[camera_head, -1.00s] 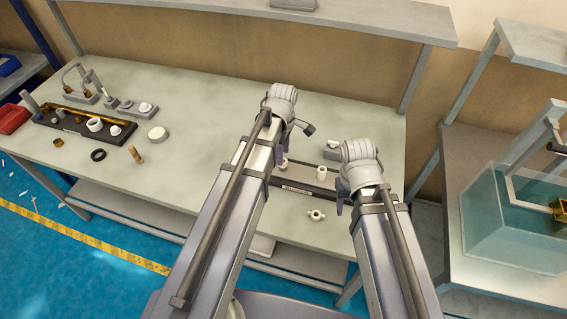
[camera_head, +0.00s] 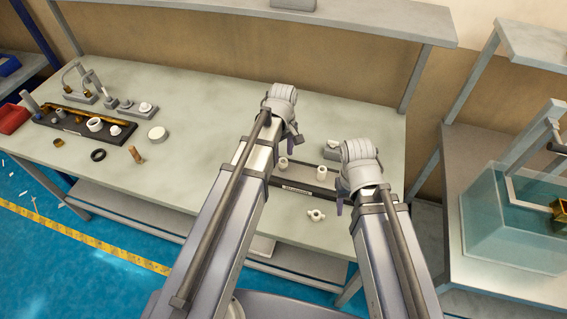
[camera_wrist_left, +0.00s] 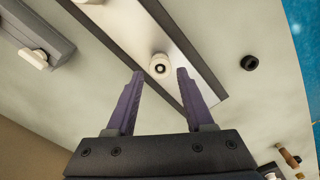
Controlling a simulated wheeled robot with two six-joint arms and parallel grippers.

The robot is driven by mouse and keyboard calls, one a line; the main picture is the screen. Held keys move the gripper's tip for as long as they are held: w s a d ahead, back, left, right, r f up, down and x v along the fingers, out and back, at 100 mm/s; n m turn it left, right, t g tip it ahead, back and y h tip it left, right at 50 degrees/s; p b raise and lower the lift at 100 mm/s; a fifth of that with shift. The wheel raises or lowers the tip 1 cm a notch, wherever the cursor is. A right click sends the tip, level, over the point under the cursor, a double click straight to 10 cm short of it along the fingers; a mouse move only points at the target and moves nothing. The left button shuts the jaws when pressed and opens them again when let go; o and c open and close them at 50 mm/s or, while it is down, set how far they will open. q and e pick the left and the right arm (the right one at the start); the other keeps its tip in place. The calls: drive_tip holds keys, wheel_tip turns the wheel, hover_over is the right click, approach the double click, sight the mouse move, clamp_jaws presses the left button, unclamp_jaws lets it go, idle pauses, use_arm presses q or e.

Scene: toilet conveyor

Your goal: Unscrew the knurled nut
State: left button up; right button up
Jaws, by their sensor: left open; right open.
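A white round fitting (camera_wrist_left: 160,66) with a dark centre hole stands on a pale plate with a dark edge. I cannot make out knurling on it. My left gripper (camera_wrist_left: 155,75) is open and empty; in the left wrist view the fitting shows beyond and between its fingertips, untouched. In the head view my left gripper (camera_head: 297,142) hangs above the bench by two white fittings, one near it (camera_head: 283,163) and one further right (camera_head: 321,172). My right gripper (camera_head: 341,208) is open over the bench, partly hidden by its wrist.
A black ring (camera_wrist_left: 249,62) lies beside the plate. A dark tray (camera_head: 75,125) with parts stands at the left. The bench middle (camera_head: 200,140) is clear. A water tank (camera_head: 510,220) is at the right.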

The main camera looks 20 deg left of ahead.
sight(283, 161)
use_arm(q)
drive_tip(key=m, duration=0.4)
drive_tip(key=shift+m, duration=0.3)
drive_tip(key=m, duration=0.8)
drive_tip(key=m, duration=0.5)
drive_tip(key=shift+f, duration=0.1)
use_arm(e)
drive_tip(key=shift+f, duration=0.1)
use_arm(q)
drive_tip(key=shift+f+b, duration=1.45)
drive_tip(key=shift+b, duration=0.05)
use_arm(e)
drive_tip(key=shift+f, duration=1.45)
